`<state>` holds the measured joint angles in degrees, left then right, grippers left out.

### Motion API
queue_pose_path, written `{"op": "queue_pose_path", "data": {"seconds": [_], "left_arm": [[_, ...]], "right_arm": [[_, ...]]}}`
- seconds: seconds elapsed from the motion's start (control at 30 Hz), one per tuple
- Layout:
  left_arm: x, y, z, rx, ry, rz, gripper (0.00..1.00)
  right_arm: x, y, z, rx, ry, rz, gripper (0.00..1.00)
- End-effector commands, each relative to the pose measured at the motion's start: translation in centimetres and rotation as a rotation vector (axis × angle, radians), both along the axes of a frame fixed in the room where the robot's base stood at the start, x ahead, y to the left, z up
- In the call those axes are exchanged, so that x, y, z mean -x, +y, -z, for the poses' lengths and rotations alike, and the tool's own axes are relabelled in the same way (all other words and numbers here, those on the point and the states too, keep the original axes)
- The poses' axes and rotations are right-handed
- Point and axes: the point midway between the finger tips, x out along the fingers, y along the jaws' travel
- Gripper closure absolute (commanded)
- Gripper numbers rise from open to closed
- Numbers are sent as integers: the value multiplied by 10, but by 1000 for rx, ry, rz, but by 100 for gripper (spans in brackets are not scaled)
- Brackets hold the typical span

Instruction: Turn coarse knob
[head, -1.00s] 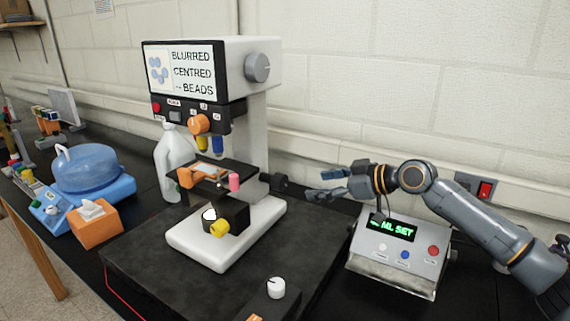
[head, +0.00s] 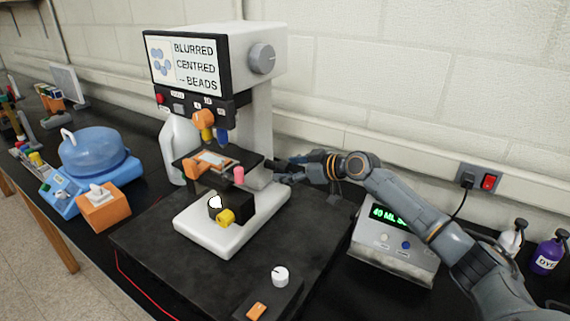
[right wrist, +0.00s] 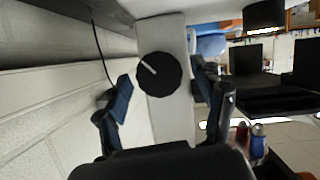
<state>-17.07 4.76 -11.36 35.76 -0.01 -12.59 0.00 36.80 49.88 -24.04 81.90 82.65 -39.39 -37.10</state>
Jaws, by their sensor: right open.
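The microscope (head: 258,110) stands on a dark mat, its screen (head: 186,65) reading "BLURRED CENTRED" and "BEADS". In the right wrist view, a round black knob (right wrist: 160,74) with a white mark sits on the microscope's pale upright. My right gripper (head: 282,171) is open at the microscope's right side. In the right wrist view its blue-grey fingers stand on either side of the knob, with gaps showing; I cannot tell how deep they reach. My left gripper is not in view.
A grey knob (head: 263,58) sits higher on the microscope's side. The stage (head: 218,164) carries a slide, with a pink knob (head: 239,174) near the gripper. A control box (head: 393,250) stands below my right forearm. The wall is close behind.

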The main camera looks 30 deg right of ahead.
Motion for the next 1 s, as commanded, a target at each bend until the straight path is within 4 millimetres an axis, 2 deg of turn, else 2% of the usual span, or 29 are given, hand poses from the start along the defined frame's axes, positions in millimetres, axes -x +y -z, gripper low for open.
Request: {"op": "queue_pose_path", "data": {"seconds": [0.17, 0.47, 0.73, 0.83, 1.0], "left_arm": [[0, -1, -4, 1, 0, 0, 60], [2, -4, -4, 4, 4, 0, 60], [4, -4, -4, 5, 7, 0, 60], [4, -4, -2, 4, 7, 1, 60], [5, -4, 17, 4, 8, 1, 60]], "right_arm": [[-11, 6, 4, 0, 0, 0, 31], [-12, 7, 6, 0, 0, -1, 31], [-12, 6, 6, 0, 1, -1, 85], [-12, 6, 7, -5, 3, 0, 85], [-13, 6, 11, -92, 53, 0, 85]]}}
